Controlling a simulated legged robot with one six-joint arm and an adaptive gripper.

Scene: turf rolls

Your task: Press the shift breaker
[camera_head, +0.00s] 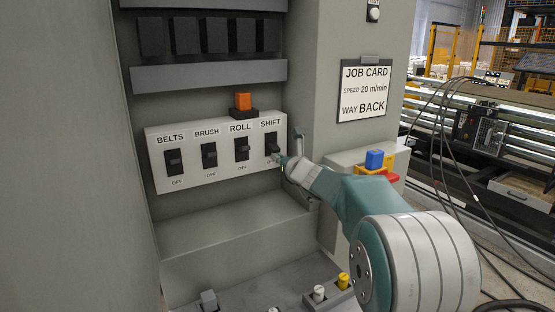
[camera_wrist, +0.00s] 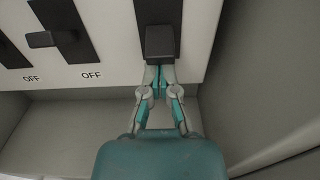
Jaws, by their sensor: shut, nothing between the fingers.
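The SHIFT breaker (camera_head: 272,146) is a black toggle at the right end of a white panel (camera_head: 215,137) in the head view. Its lever shows large at the top centre of the wrist view (camera_wrist: 160,42). My gripper (camera_head: 284,160) is shut and empty, with its fingertips at the lower edge of this lever. In the wrist view the closed fingertips (camera_wrist: 159,68) meet the lever's bottom end; whether they touch or sit just in front of it, I cannot tell.
The ROLL breaker (camera_head: 241,149), BRUSH breaker (camera_head: 209,155) and BELTS breaker (camera_head: 173,162) stand to the left. A job card (camera_head: 366,90) hangs right. A grey ledge (camera_head: 225,222) lies below.

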